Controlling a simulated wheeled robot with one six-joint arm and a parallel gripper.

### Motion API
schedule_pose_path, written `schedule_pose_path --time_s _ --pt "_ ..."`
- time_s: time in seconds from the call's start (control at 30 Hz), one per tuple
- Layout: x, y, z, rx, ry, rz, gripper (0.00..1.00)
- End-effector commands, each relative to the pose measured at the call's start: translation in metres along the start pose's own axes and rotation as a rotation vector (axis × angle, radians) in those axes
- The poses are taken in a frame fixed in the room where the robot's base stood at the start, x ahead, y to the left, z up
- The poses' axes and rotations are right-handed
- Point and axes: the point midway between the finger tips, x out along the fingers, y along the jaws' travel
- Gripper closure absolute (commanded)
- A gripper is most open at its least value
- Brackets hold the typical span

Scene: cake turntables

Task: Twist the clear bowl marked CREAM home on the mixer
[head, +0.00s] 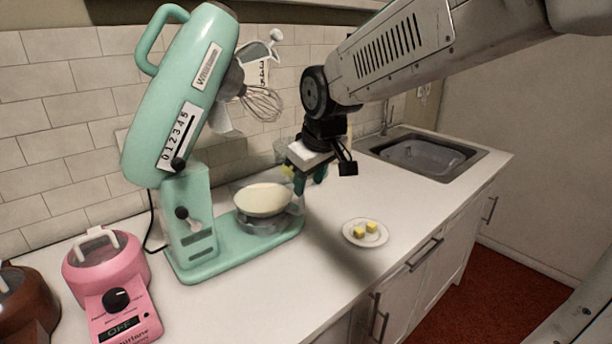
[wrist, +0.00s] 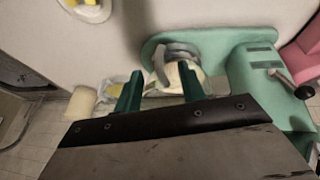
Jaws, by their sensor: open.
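The mint-green mixer (head: 190,215) stands on the counter with its head tilted up and its whisk (head: 262,102) raised. A clear bowl with pale cream-coloured contents (head: 262,199) sits over the round grey seat (head: 262,226) on the mixer's base. I cannot read a CREAM mark on it, nor tell how it is turned in the seat. My gripper (head: 305,178) is open, its green fingers just right of the bowl's rim. In the wrist view my gripper (wrist: 160,72) has one finger overlapping the bowl (wrist: 176,82); I cannot tell whether they touch.
A white plate with yellow cubes (head: 351,232) lies on the counter to the right. A clear container (head: 281,146) stands behind my gripper, partly hidden. A pink appliance (head: 110,280) and a brown one stand left.

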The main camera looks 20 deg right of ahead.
Motion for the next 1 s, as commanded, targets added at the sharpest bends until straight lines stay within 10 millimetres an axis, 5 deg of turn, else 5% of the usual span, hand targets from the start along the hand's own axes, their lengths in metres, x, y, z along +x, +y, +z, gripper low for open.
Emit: schedule_pose_path --time_s 0.17,0.6,1.0 --pt "0.016 0.004 -0.020 -0.033 0.023 0.007 0.60" --pt "0.077 0.006 -0.021 -0.031 0.022 0.007 0.60" --pt "0.090 0.006 -0.021 -0.031 0.025 0.007 0.60"
